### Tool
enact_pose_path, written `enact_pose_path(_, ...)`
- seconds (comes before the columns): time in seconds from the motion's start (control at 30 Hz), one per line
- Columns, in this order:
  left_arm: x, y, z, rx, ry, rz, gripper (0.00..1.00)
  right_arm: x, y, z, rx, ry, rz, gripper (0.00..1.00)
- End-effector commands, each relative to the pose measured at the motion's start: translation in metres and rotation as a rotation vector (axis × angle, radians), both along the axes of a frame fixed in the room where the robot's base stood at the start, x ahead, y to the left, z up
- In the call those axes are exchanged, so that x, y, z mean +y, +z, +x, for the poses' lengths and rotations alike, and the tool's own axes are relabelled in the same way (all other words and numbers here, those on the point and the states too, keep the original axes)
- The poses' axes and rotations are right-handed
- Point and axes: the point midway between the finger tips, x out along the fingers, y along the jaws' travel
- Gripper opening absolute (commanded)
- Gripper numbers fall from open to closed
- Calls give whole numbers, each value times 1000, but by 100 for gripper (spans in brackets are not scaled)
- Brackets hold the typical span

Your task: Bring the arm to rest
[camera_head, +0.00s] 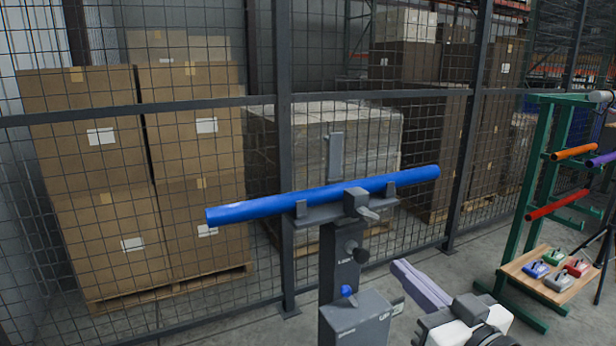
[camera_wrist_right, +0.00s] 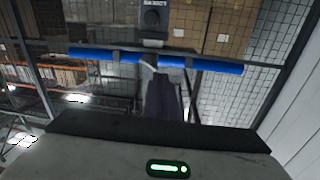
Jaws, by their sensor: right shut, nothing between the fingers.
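My right gripper (camera_head: 421,286) is at the lower right of the head view, its pale purple fingers together and nothing between them. In the right wrist view its dark fingers (camera_wrist_right: 168,100) point at the stand. A blue tube (camera_head: 270,205) lies across the cradle (camera_head: 335,212) of a grey stand (camera_head: 355,318), just beyond and above the gripper, with a gap between them. A dark clamp (camera_head: 355,201) sits over the tube's middle. The tube (camera_wrist_right: 215,65) also shows in the wrist view. My left gripper is out of view.
A green rack (camera_head: 543,170) at the right holds orange, purple and red tubes. Its wooden shelf (camera_head: 530,278) carries several coloured blocks. A wire mesh fence (camera_head: 284,150) runs behind the stand, with stacked cartons (camera_head: 90,150) on pallets beyond it. Floor shows between stand and rack.

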Motion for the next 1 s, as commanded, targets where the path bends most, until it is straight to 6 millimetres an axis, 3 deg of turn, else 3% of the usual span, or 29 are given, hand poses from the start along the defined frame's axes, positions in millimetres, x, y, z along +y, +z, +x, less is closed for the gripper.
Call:
enact_pose_path(0.03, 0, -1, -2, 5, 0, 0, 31, -1, -26, -3, 45, -11, -2, 0)
enact_pose_path(0.17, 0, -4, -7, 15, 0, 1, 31, -6, -101, -18, 167, -42, -27, 0)
enact_pose_path(0.27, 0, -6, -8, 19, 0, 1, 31, -8, -171, -43, 285, -68, -56, 0)
enact_pose_path(0.4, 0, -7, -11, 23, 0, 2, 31, -11, -265, -98, 453, -93, -104, 0)
enact_pose_path(0.5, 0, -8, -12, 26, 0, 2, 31, -11, -321, -145, 567, -103, -142, 0)
enact_pose_path(0.6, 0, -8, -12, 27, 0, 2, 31, -11, -364, -190, 661, -107, -175, 0)
enact_pose_path(0.7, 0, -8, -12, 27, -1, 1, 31, -10, -392, -226, 729, -106, -201, 0)
enact_pose_path(0.8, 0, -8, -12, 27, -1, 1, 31, -9, -407, -248, 770, -104, -216, 0)
enact_pose_path(1.0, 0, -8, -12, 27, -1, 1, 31, -9, -413, -258, 786, -103, -224, 0)
